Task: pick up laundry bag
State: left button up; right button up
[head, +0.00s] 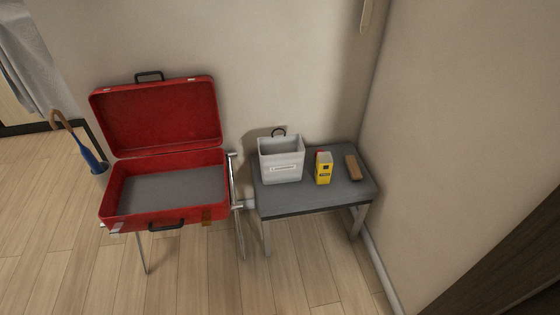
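A light grey, open-topped bag (281,160) stands upright on the left part of a small dark-topped table (318,197) against the wall. It has a pale label on its front and a dark loop at its back rim. It is the only thing in view that looks like the laundry bag; the label is too small to read. Neither of my grippers shows in the head view, and nothing is touching the bag.
A yellow box (324,169) and a brown brush-like block (354,167) sit right of the bag. An open red suitcase (165,187) rests on a metal stand to the left. A blue umbrella (90,158) stands farther left. The wooden floor (185,280) in front is clear.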

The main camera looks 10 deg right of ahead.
aim_at(281, 158)
jog(key=i+l+u, duration=0.25)
jog(key=i, duration=0.25)
jog(key=i+l+u, duration=0.2)
jog(key=i, duration=0.35)
jog(key=j, duration=0.1)
